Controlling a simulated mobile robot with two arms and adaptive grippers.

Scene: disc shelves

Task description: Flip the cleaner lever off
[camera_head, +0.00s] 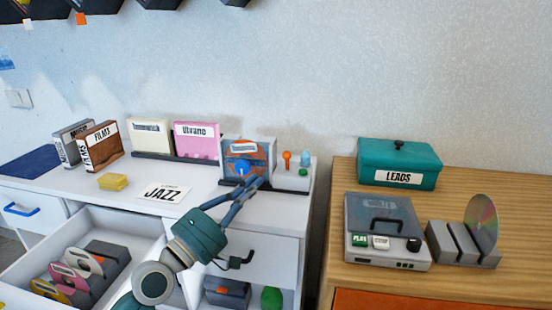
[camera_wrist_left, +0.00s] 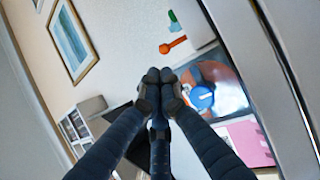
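The disc cleaner (camera_head: 262,148) is a grey unit at the right end of the white cabinet, with an orange-brown disc and a blue knob. An orange lever (camera_head: 287,157) with a round knob stands on its right side, pointing up; the left wrist view also shows this lever (camera_wrist_left: 173,44) and the blue knob (camera_wrist_left: 201,97). My left gripper (camera_head: 257,182) is in front of the cleaner, below and left of the lever, apart from the lever. In the left wrist view its fingertips (camera_wrist_left: 160,78) are together with nothing seen between them. My right gripper is out of view.
A teal bottle (camera_head: 305,158) stands right of the lever. Pink and cream cases (camera_head: 197,139) stand left of the cleaner; a yellow sponge (camera_head: 113,181) and a JAZZ card (camera_head: 164,193) lie on the cabinet top. A player (camera_head: 385,245) and a teal LEADS box (camera_head: 399,162) are on the wooden cabinet.

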